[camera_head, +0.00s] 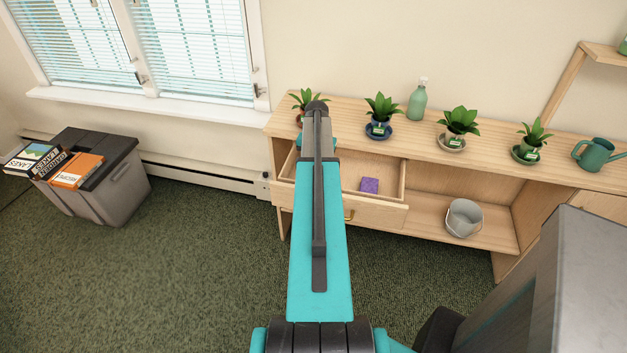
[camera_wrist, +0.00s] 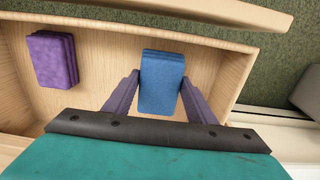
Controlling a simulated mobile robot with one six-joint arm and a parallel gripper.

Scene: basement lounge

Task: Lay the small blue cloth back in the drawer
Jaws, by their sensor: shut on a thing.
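The small blue cloth (camera_wrist: 162,85) is a folded stack, seen in the wrist view between the two fingers of my gripper (camera_wrist: 159,78). My gripper is shut on its sides. The cloth appears within the outline of the open drawer (camera_wrist: 100,80); I cannot tell whether it touches the drawer floor. In the head view the pulled-out drawer (camera_head: 385,213) shows in the wooden cabinet, and my arm hides the cloth and most of my gripper.
A folded purple cloth (camera_wrist: 53,60) lies in the drawer, apart from the blue one; it also shows in the head view (camera_head: 369,186). Potted plants, a green bottle (camera_head: 417,103) and a watering can (camera_head: 593,154) stand on the cabinet top (camera_head: 345,104). A grey bucket (camera_head: 463,219) is on the shelf below.

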